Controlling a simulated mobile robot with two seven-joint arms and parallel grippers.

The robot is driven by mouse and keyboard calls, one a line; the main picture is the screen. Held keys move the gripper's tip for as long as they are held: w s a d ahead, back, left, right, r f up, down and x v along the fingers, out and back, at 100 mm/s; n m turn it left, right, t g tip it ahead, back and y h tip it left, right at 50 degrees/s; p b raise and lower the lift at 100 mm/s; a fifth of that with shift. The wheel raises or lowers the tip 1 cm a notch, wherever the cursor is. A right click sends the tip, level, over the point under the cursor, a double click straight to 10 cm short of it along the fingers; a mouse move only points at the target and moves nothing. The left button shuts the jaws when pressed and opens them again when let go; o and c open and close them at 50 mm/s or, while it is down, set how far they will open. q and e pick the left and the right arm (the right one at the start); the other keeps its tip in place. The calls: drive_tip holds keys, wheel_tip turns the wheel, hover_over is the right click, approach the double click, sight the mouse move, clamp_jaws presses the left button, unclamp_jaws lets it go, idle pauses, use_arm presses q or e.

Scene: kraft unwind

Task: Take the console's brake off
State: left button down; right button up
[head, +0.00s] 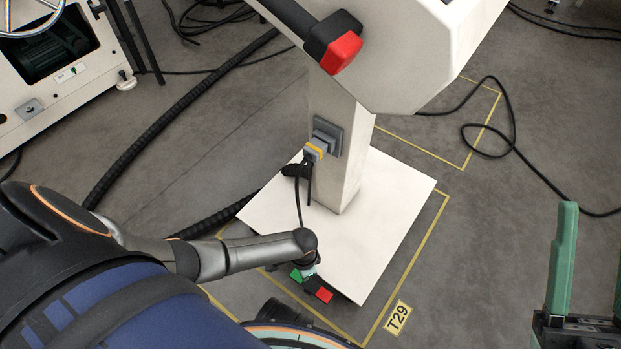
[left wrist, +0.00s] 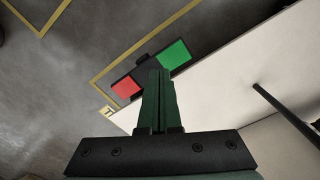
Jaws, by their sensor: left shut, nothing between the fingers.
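The white console stands on a column (head: 337,170) over a flat white base plate (head: 395,195). At the plate's near edge is a dark pedal bar with a green pad (head: 296,275) and a red pad (head: 324,295). The left wrist view also shows the green pad (left wrist: 174,54) and the red pad (left wrist: 126,87). My left gripper (left wrist: 158,75) is shut and empty, its fingertips over the bar's middle between the pads; I cannot tell if they touch. In the head view my left wrist partly hides the bar. My right gripper (head: 563,258) shows only partly at lower right.
A grey plug (head: 322,143) with a hanging cable sits on the column. A black corrugated hose (head: 185,110) runs across the floor behind my left arm. A white machine (head: 60,85) stands at upper left. Yellow floor lines and a T29 label (head: 398,318) surround the plate.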

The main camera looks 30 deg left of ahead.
use_arm(q)
wheel_tip(320, 180, up, 4)
drive_tip(key=p, duration=0.4)
drive_tip(key=shift+r, duration=0.15)
idle(0.4)
